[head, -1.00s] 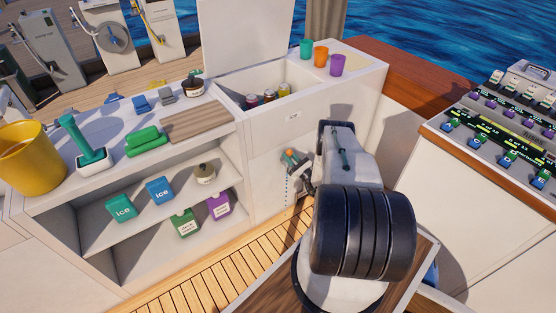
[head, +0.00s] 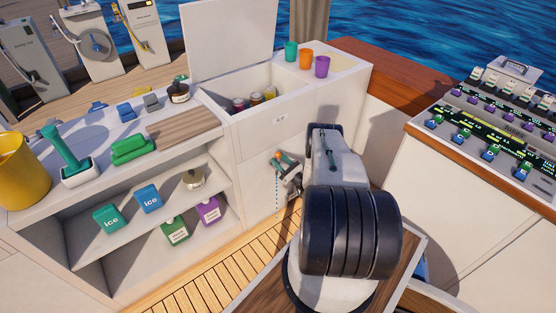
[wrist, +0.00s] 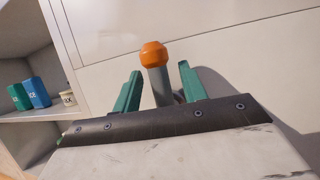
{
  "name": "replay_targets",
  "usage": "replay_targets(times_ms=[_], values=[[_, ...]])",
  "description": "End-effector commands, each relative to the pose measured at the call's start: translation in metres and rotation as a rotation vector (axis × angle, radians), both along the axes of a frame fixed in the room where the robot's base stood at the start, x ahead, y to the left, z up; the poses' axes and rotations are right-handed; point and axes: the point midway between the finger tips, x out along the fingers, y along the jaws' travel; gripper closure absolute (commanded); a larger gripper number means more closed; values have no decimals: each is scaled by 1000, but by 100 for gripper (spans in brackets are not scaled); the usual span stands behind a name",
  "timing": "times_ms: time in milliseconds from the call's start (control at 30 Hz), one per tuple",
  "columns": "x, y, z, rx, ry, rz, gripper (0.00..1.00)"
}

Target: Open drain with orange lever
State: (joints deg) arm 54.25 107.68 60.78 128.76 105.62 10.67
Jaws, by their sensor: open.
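The drain lever has an orange knob (wrist: 153,54) on a grey stem (wrist: 160,85). In the head view the orange knob (head: 277,157) shows small on the white cabinet front, below the open bin. My gripper (wrist: 160,70) is open. In the wrist view its two green fingers stand on either side of the grey stem, with a gap on each side, and the knob rises above the fingertips. In the head view my gripper (head: 284,160) is at the lever, partly hidden by my arm. The lever's base is hidden behind the gripper's dark edge.
A blue dotted line (head: 277,192) runs down the cabinet below the lever. The bin (head: 281,120) above has its lid raised and holds several cans. Open shelves (head: 172,195) with ice packs and bottles stand to the left. A control console (head: 490,130) stands right.

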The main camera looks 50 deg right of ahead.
Motion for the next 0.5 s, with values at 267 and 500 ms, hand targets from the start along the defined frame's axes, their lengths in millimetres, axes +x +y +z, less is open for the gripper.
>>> replay_targets(times_ms=[267,500], values=[[-45,-1,-19,2,1,-3,58],[-61,-1,-25,0,-1,-1,58]])
